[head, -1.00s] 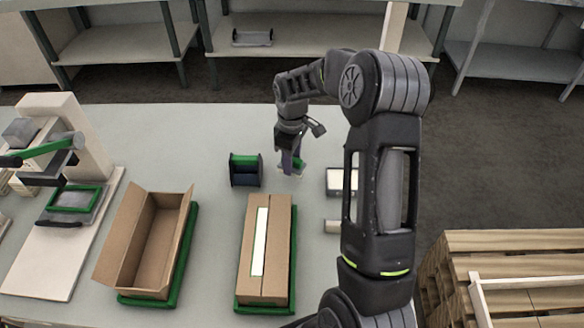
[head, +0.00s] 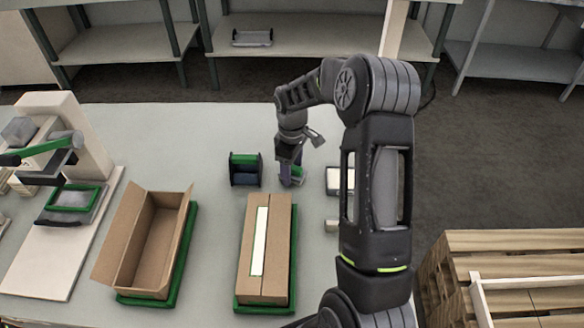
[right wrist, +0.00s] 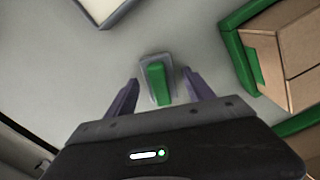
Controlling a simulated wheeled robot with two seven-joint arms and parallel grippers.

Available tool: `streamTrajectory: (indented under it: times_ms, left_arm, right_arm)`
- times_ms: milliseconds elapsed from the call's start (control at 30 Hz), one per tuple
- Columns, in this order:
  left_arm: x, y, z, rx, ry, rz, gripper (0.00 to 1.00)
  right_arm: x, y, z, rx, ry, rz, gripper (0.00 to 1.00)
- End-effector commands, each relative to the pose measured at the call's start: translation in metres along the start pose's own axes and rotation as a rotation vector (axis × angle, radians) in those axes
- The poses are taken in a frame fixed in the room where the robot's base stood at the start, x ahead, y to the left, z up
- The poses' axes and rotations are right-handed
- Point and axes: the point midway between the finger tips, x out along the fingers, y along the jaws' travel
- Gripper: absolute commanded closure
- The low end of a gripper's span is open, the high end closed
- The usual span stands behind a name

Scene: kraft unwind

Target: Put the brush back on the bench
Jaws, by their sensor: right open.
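The brush (head: 297,172), with a green top and a grey base, is at the bench's (head: 330,120) far middle, to the right of a dark holder with a green bar. My right gripper (head: 291,168) is over it, pointing down. In the right wrist view the brush (right wrist: 158,82) appears between the two spread fingertips, with gaps on both sides. The base seems to rest on the bench, though the fingers partly hide it in the head view. My left gripper is not in view.
The dark holder (head: 245,170) stands close to the left. A closed carton (head: 280,240) on a green tray is nearer, with an open carton (head: 150,245) left of it. A small white-topped box (head: 334,181) is right of the brush. Bench surface behind the holder is clear.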

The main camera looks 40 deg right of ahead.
Motion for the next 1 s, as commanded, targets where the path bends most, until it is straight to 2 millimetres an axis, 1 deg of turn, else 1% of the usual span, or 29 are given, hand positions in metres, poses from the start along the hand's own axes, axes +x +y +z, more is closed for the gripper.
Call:
streamTrajectory:
  times_ms: [200, 367, 467, 567, 800, 900, 1000]
  left_arm:
    - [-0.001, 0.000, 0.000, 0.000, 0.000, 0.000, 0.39]
    - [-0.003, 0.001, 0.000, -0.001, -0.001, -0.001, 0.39]
    - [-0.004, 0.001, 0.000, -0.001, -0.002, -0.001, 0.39]
    - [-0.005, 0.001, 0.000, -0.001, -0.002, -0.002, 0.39]
    - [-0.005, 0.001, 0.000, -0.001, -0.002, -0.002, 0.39]
    - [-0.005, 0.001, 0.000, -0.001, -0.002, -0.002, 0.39]
    - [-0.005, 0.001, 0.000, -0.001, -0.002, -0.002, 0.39]
  right_arm:
    - [-0.002, 0.000, 0.000, 0.000, 0.000, 0.000, 0.39]
    - [-0.012, 0.001, 0.000, 0.000, 0.002, 0.002, 0.39]
    - [-0.026, 0.001, -0.001, 0.000, 0.003, 0.003, 0.39]
    - [-0.045, 0.001, -0.001, 0.000, 0.003, 0.003, 0.39]
    - [-0.096, 0.001, -0.001, -0.001, 0.004, 0.004, 0.39]
    - [-0.110, 0.000, -0.001, -0.001, 0.002, 0.002, 0.39]
    - [-0.120, 0.000, -0.001, -0.001, 0.002, 0.002, 0.39]
